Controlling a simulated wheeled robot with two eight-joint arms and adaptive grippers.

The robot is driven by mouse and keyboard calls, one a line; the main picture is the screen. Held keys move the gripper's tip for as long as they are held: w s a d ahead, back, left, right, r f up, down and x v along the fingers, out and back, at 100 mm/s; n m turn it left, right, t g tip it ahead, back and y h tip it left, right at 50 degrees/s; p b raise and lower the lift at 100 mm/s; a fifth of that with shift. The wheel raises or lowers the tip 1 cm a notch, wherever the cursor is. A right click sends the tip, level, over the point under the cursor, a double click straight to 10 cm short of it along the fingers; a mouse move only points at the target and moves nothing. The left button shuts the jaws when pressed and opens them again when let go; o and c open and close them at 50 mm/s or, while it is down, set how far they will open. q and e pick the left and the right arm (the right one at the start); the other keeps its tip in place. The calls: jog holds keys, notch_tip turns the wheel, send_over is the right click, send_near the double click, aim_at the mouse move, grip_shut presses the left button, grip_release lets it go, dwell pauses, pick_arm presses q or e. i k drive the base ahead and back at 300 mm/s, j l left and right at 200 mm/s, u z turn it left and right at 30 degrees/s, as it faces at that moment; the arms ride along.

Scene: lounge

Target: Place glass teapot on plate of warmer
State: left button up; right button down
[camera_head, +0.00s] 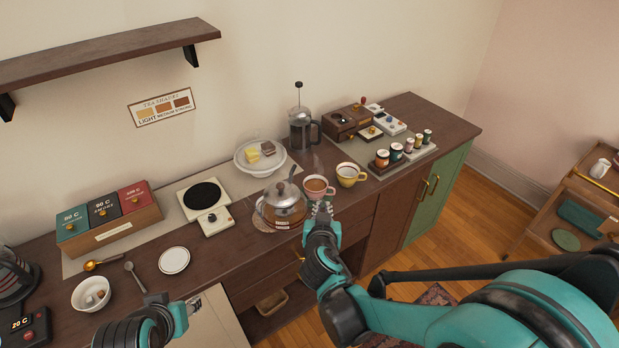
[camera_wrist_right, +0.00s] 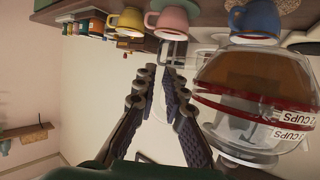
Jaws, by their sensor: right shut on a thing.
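The glass teapot (camera_head: 283,208), with amber tea and a metal lid, stands upright at the counter's front in the head view. In the right wrist view the teapot (camera_wrist_right: 250,85) fills the right side, upside down. My right gripper (camera_head: 322,207) is beside it at its right, shut on its handle; the fingers (camera_wrist_right: 172,85) show in the wrist view. I cannot tell whether the teapot is clear of the woven mat (camera_head: 262,223). The warmer (camera_head: 214,222) is left of it, with a round black plate (camera_head: 202,195). My left arm is low left; its fingers are unclear.
A pink cup (camera_head: 316,187) and a yellow cup (camera_head: 347,176) stand close right of the teapot. A cake plate (camera_head: 243,167) and French press (camera_head: 300,135) are behind. Tea boxes (camera_head: 110,218) stand left of the warmer. A white saucer (camera_head: 174,260) lies in front.

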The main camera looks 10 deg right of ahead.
aim_at(200, 195)
jog(key=i+l, duration=0.25)
jog(key=i+l+u, duration=0.2)
jog(key=u, duration=0.2)
jog(key=i+l+u, duration=0.15)
jog(key=u, duration=0.3)
jog(key=l+u, duration=0.1)
jog(key=u, duration=0.25)
